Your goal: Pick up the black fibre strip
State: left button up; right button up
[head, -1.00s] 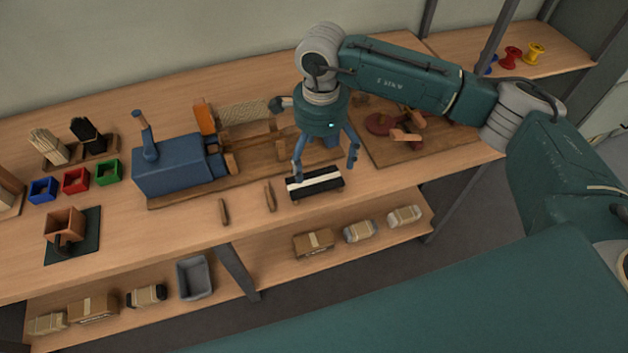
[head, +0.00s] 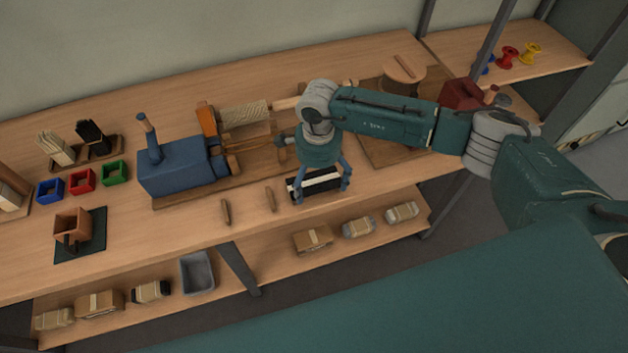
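A low dark block with black bands and a white stripe along it (head: 318,187) lies near the front edge of the workbench (head: 160,238); I take its black band as the black fibre strip. In the head view my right gripper (head: 322,188) is directly over it, pointing down. Its fingers are spread, one near the left end and one near the right end. I cannot tell whether they touch it. The gripper's body hides part of the far side. My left gripper is not in view.
A blue machine (head: 178,172) stands left of the gripper on a wooden base. Two small wooden pegs (head: 226,211) lie nearby. A red box (head: 461,95) and a round wooden piece (head: 404,75) are behind my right arm. The front strip of bench at left is fairly clear.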

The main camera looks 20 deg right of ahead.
jog(key=c, duration=1.1)
jog(key=shift+r, duration=0.2)
